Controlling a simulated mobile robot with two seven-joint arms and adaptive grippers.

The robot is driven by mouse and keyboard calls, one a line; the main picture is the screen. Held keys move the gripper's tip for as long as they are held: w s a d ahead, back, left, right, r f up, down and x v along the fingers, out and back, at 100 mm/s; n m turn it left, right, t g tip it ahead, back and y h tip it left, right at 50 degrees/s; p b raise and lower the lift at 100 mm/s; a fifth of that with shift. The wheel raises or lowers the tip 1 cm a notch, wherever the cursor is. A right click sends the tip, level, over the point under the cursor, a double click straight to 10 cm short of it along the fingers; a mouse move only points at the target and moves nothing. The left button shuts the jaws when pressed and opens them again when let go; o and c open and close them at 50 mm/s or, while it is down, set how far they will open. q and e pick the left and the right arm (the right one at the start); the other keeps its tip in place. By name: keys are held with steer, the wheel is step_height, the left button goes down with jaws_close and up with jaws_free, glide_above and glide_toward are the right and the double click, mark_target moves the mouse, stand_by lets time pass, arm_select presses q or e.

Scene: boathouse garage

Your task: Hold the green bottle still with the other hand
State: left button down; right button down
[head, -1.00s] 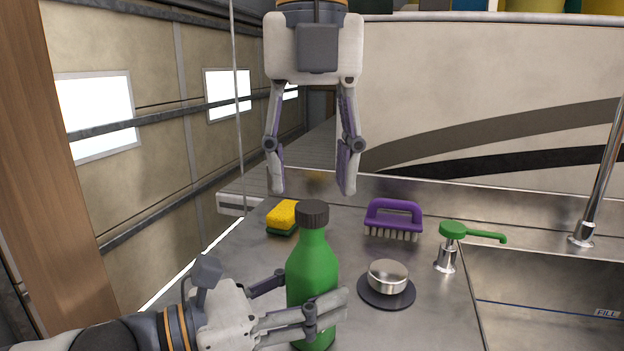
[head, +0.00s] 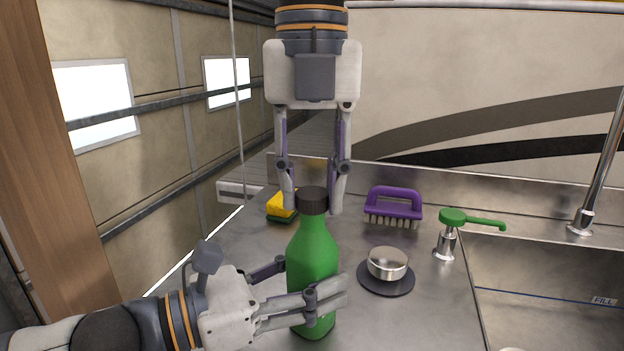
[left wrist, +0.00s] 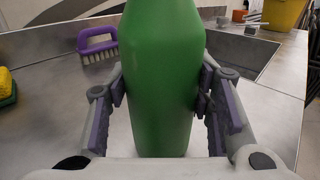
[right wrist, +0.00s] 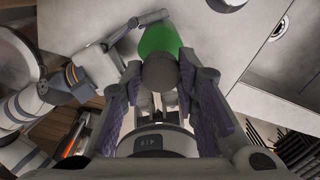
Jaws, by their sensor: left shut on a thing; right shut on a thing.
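The green bottle (head: 312,258) stands upright on the steel counter, with a dark grey cap (head: 313,200). My left gripper (head: 312,290) is shut on the bottle's body from the left, and the left wrist view shows a finger on each side of the green body (left wrist: 163,85). My right gripper (head: 312,208) points down from above and is shut on the cap. In the right wrist view the cap (right wrist: 161,72) sits between the fingertips, with the green shoulder (right wrist: 160,38) beyond it.
Behind the bottle are a yellow and green sponge (head: 282,207) and a purple brush (head: 394,206). To the right are a silver lid on a dark disc (head: 387,266), a green-topped pump (head: 453,226) and a sink (head: 550,285). The counter (head: 425,300) front right of the bottle is clear.

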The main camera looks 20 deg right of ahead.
steer(key=m, duration=1)
steer(key=shift+d+m, duration=0.1)
steer(key=shift+m, duration=0.3)
steer(key=m, duration=0.3)
steer(key=shift+m, duration=0.4)
arm_select(q)
steer(key=shift+a, duration=0.1)
arm_select(e)
steer(key=m, duration=0.3)
steer(key=shift+m, duration=0.3)
steer(key=m, duration=1.4)
steer(key=shift+m, duration=0.4)
steer(key=m, duration=0.6)
steer(key=shift+f, duration=0.1)
steer(key=m, duration=0.4)
steer(key=shift+m, duration=0.3)
steer(key=c, duration=1.2)
jaws_free()
steer(key=shift+o, duration=0.2)
